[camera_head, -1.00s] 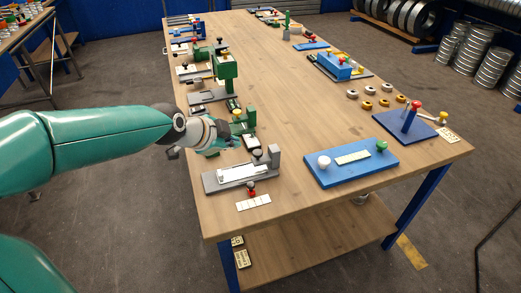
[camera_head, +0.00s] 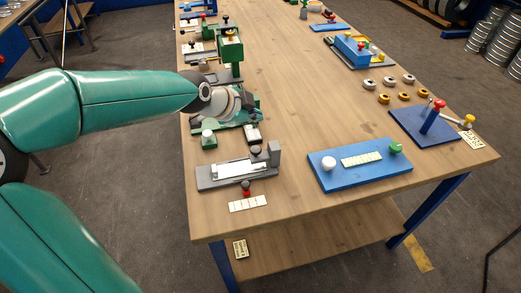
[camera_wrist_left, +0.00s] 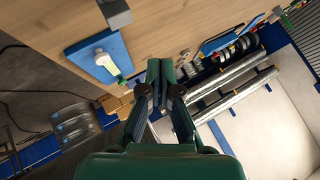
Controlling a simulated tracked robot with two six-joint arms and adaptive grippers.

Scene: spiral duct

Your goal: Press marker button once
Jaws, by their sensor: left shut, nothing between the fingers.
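My left gripper (camera_head: 254,112) is at the left edge of the wooden table, over or beside a green fixture (camera_head: 235,123); its wrist partly hides that fixture. In the left wrist view the gripper (camera_wrist_left: 160,68) has its dark fingers together, with nothing between them. I cannot tell which part is the marker button. Knobs that show are a red one (camera_head: 246,192) by the grey fixture (camera_head: 208,181), a white one (camera_head: 329,163) and a green one (camera_head: 396,148) on a blue plate (camera_head: 345,180). I see no contact between the fingers and a knob. My right gripper is out of view.
The wooden table (camera_head: 300,110) has a clear middle strip. Several small rings (camera_head: 384,98) and a dark blue stand with a red-topped lever (camera_head: 430,117) are at the right. Green and grey fixtures line the left edge. A white label strip (camera_head: 248,203) lies near the front.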

